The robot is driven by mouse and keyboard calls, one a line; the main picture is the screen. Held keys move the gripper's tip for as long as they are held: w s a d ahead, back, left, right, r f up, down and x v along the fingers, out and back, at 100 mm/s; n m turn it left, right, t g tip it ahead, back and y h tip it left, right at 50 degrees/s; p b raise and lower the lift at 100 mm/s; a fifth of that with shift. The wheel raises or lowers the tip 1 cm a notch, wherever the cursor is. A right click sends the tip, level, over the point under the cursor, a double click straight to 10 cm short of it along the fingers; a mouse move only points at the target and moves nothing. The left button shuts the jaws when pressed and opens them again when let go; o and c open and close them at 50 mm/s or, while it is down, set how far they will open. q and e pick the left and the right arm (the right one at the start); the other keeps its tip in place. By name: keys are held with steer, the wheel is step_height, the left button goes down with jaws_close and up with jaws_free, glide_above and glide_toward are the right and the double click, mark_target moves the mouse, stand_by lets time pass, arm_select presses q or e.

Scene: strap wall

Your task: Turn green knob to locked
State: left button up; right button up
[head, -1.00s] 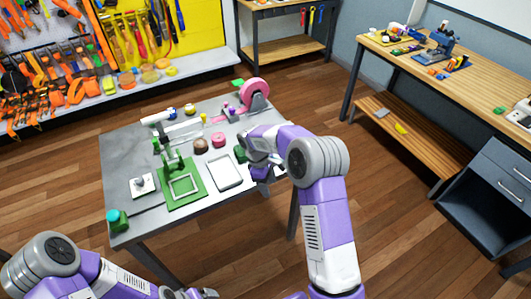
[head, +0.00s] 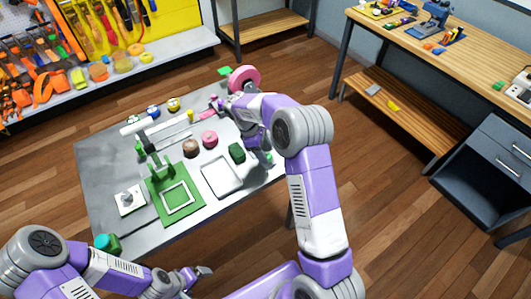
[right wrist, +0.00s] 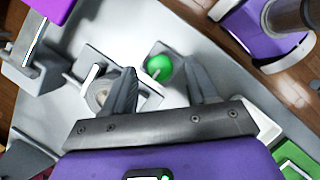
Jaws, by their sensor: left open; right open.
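A bright green round knob (right wrist: 159,67) shows in the right wrist view, over a pale plate. My right gripper (right wrist: 161,70) is open, with one finger on either side of the knob in the picture; I cannot tell whether they touch it. The knob's turned position is unclear. In the head view my right arm reaches over the table's right part, and its fingertips are hard to make out. My left gripper (head: 203,273) is open and empty, low in front of the table.
The grey table (head: 100,165) holds a green frame (head: 157,204), a white tray (head: 220,190), a dark green piece (head: 237,153), a pink ring (head: 210,139) and a teal-topped green part (head: 107,243). A pink wheel (head: 245,75) stands at the back. A grey round part (right wrist: 100,92) lies beside the knob.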

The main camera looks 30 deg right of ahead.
steer(key=shift+s+d+f, duration=0.2)
steer(key=shift+f, duration=0.45)
steer(key=c, duration=1)
steer(key=shift+w, duration=0.1)
steer(key=shift+c, duration=0.2)
